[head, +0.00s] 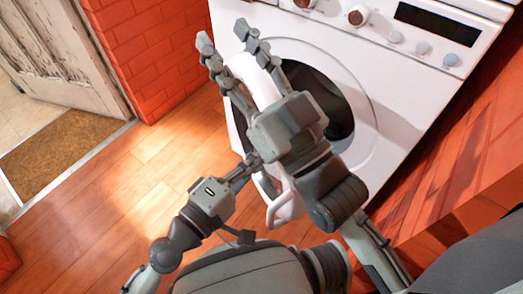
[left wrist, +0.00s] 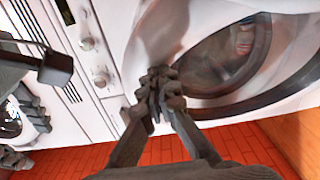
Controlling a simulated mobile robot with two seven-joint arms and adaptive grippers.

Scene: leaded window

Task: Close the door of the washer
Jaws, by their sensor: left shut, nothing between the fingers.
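The white washer (head: 375,70) stands at the top right in the head view, with its round dark opening (head: 342,112) uncovered. Its door (head: 262,82) stands open, swung out to the left; my right arm and gripper hide much of it. My right gripper (head: 226,38) has its fingers spread on either side of the door's upper part; contact is unclear. My left gripper (head: 252,162) is shut and empty beside the lower part of the door. In the left wrist view, its closed fingertips (left wrist: 163,85) overlap the white rim around the dark round glass (left wrist: 225,55); touching cannot be told.
The washer's control panel (head: 400,40) with knobs and a dark display is at the top. A brick wall (head: 155,60), a weathered white door (head: 50,50) and a brown mat (head: 60,150) are at left. The wooden floor (head: 130,210) is clear there.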

